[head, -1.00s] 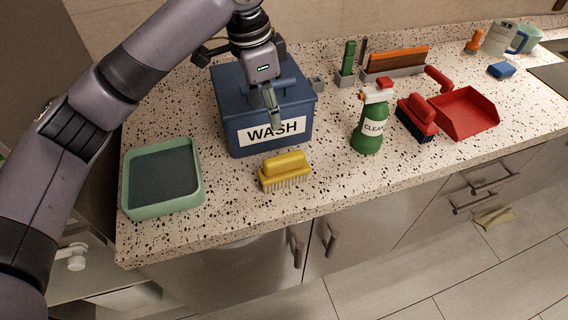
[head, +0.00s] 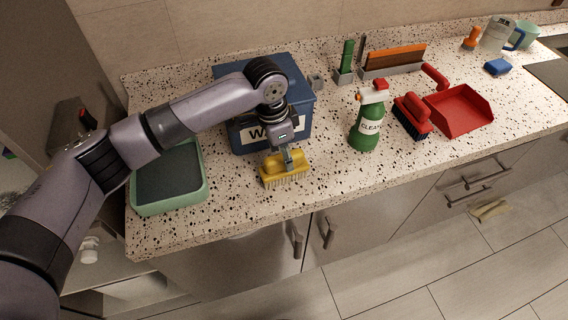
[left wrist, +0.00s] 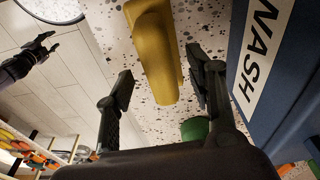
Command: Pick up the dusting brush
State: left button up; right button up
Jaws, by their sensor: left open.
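A yellow brush (head: 270,175) with pale bristles stands on the speckled counter in front of the blue bin. My left gripper (head: 285,158) is open and points down over its yellow handle. In the left wrist view the yellow handle (left wrist: 155,50) shows beyond the open fingers of my left gripper (left wrist: 162,85); I cannot tell whether they touch it. A red brush (head: 414,114) with dark bristles lies beside the red dustpan. No label shows which is the dusting brush. In the left wrist view a dark gripper (left wrist: 35,57), seemingly my right one, is small at the left.
The blue bin (head: 304,122) marked WASH is right behind my left gripper. A green tray (head: 204,188) is to the left. A green spray bottle (head: 366,132) and the red dustpan (head: 462,112) are to the right. Bare counter lies between brush and bottle.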

pick_arm(q)
jog(key=shift+d+f, duration=0.15)
jog(key=shift+f, duration=0.7)
jog(key=shift+c, duration=0.2)
grip_shut()
